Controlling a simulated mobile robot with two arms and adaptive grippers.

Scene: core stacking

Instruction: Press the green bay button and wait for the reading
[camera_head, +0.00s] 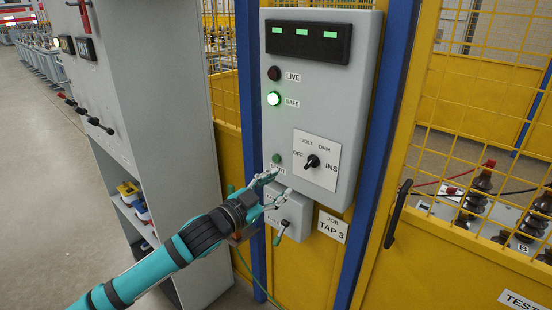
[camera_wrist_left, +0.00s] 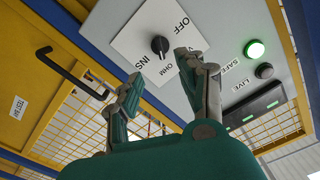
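The small green button (camera_head: 277,158) sits low on the left of the grey control panel (camera_head: 345,100). The label below it is partly covered by my gripper. My left gripper (camera_head: 280,183) is open and empty, its fingertips just below the button. I cannot tell whether a fingertip touches the panel. In the left wrist view, the two fingers (camera_wrist_left: 157,72) are spread in front of the panel, and I cannot make out the button there. The display (camera_head: 305,40) at the panel's top shows three short green bars. My right gripper is not in view.
The green SAFE lamp (camera_head: 273,98) is lit; the LIVE lamp (camera_head: 274,73) is dark. A black selector knob (camera_head: 312,161) sits right of the button. A small grey box with a lever (camera_head: 281,232) is below. Yellow mesh fencing (camera_head: 480,100) stands right, a grey cabinet (camera_head: 165,100) left.

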